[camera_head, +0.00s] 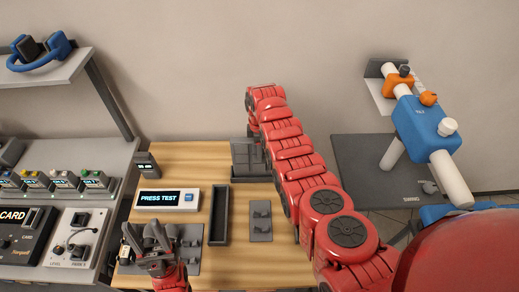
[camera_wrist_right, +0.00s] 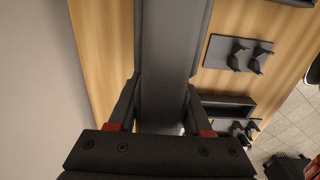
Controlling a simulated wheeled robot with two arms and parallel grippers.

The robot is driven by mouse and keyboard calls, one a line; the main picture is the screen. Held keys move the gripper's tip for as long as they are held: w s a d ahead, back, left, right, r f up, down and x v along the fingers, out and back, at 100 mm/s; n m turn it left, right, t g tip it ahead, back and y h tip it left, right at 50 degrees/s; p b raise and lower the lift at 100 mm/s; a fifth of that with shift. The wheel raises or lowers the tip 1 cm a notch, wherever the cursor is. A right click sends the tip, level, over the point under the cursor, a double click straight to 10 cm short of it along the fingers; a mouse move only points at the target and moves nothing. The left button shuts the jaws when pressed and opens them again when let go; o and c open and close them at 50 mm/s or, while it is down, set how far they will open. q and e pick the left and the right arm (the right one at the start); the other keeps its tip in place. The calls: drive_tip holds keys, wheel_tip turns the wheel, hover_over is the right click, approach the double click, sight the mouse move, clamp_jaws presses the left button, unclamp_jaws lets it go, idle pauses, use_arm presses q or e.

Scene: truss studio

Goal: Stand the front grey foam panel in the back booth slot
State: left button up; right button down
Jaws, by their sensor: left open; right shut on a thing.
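A grey foam panel (camera_head: 242,153) stands upright at the back of the wooden table, over a dark slotted base (camera_head: 250,179). My right gripper (camera_head: 262,140) is at its upper right, mostly hidden by my red arm. In the right wrist view, my right gripper (camera_wrist_right: 160,110) is shut on a long dark grey piece (camera_wrist_right: 168,60) that runs up between its fingers. Whether the panel's lower edge is seated in a slot cannot be told. My left gripper (camera_head: 152,238) is open and empty over the front left of the table.
Another dark plate (camera_head: 190,248) lies beside my left gripper. A PRESS TEST box (camera_head: 168,199) sits at the left. A blue and white device (camera_head: 425,128) stands beyond the table.

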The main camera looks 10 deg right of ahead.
drive_tip(key=shift+f+b, duration=0.35)
drive_tip(key=shift+f, duration=0.15)
drive_tip(key=c, duration=0.6)
unclamp_jaws()
drive_tip(key=shift+r+p, duration=1.9)
drive_tip(key=shift+r, duration=3.6)
